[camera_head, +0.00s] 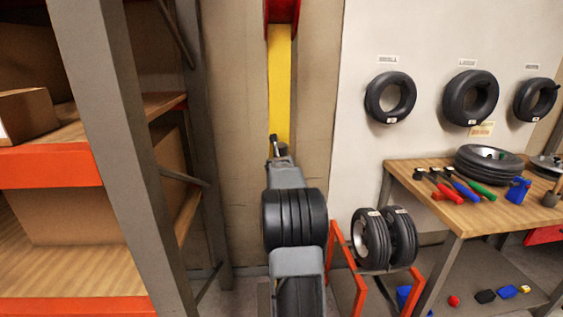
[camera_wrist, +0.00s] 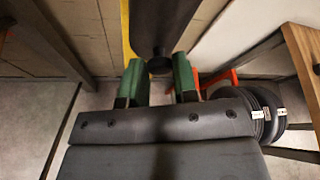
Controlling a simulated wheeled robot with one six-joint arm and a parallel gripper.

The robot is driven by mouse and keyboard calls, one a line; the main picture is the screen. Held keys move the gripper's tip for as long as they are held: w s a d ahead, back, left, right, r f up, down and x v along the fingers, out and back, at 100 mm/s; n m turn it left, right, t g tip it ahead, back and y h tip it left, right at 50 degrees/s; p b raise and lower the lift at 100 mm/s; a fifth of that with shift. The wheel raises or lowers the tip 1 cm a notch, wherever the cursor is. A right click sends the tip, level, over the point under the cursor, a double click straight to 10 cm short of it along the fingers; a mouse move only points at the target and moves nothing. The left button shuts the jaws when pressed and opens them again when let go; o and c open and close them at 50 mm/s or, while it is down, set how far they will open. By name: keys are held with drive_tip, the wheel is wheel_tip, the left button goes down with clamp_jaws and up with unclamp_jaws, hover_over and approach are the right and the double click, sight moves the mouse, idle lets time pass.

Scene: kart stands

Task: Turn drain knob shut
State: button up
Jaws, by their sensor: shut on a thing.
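The drain knob (camera_wrist: 159,66) is a small dark round piece at the end of a wide dark cylinder (camera_wrist: 160,22) in the wrist view. My gripper (camera_wrist: 158,79) has its two green-padded fingers on either side of the knob and is shut on it. In the head view, my gripper (camera_head: 279,148) is in front of the wall, at the lower end of a yellow strip (camera_head: 279,85). The knob is mostly hidden there by my gripper and arm. Which way the knob is turned cannot be told.
A shelf rack (camera_head: 115,130) with cardboard boxes stands close on the left. On the right are a red tyre stand (camera_head: 335,262) and a wooden workbench (camera_head: 435,203) with tools. Several tyres hang on the white panel (camera_head: 430,55). A red fixture (camera_head: 283,12) tops the yellow strip.

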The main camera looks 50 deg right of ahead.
drive_tip(key=shift+s+d+m+t+y+p, duration=0.15)
drive_tip(key=shift+m+t+y+p, duration=0.6)
drive_tip(key=shift+m, duration=0.75)
drive_tip(key=o, duration=0.9)
drive_tip(key=v, duration=1.3)
drive_tip(key=shift+s+r+p, duration=0.3)
drive_tip(key=shift+a, duration=0.25)
